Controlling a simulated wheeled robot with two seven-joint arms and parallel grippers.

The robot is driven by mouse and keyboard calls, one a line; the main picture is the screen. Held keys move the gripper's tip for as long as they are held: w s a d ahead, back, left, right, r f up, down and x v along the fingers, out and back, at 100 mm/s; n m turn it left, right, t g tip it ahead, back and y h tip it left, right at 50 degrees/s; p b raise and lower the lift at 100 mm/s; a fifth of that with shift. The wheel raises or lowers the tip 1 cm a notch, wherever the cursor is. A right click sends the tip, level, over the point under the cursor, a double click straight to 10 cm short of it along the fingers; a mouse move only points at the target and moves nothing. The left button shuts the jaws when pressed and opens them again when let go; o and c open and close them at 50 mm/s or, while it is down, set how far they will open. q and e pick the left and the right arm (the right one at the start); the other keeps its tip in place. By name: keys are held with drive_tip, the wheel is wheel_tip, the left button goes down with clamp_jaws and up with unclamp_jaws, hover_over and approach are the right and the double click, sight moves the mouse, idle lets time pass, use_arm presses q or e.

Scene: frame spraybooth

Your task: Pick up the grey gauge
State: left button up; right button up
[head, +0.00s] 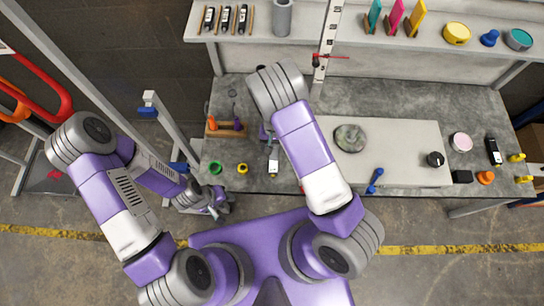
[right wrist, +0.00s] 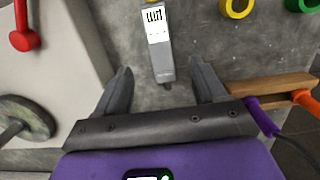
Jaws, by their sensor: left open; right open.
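The grey gauge (right wrist: 160,52) is a slim grey body with a white label. It lies on the grey bench top, and its white face also shows in the head view (head: 273,165). My right gripper (right wrist: 160,72) is open and empty, its two fingers apart with the gauge's near end in line with the gap between them. In the head view the right gripper (head: 266,134) is partly hidden by my own arm, just behind the gauge. My left gripper (head: 216,211) is open and hangs low, off the bench's front left side.
A wooden rack (right wrist: 270,90) with purple and orange handles stands close to the right gripper. A yellow ring (head: 243,168) and a green ring (head: 215,167) lie left of the gauge. A pale board (head: 400,170) with a mottled disc (head: 350,138) lies to its right.

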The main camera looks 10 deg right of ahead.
sight(274, 156)
drive_tip(key=shift+w+f+b, duration=0.15)
drive_tip(key=shift+f+b, duration=0.25)
drive_tip(key=shift+f, duration=1.3)
wheel_tip(274, 156, down, 6)
drive_tip(key=b, duration=0.2)
drive_tip(key=shift+r+b, duration=0.25)
drive_tip(key=shift+b, duration=0.1)
use_arm(q)
drive_tip(key=f, duration=0.4)
drive_tip(key=shift+w, duration=0.2)
use_arm(e)
drive_tip(key=shift+r, duration=0.1)
drive_tip(key=c, duration=1.2)
use_arm(q)
wheel_tip(274, 156, up, 3)
drive_tip(key=p, duration=0.3)
drive_tip(key=shift+r+p, duration=0.15)
drive_tip(key=shift+p, duration=0.15)
use_arm(e)
wheel_tip(274, 156, up, 10)
drive_tip(key=shift+r, duration=0.1)
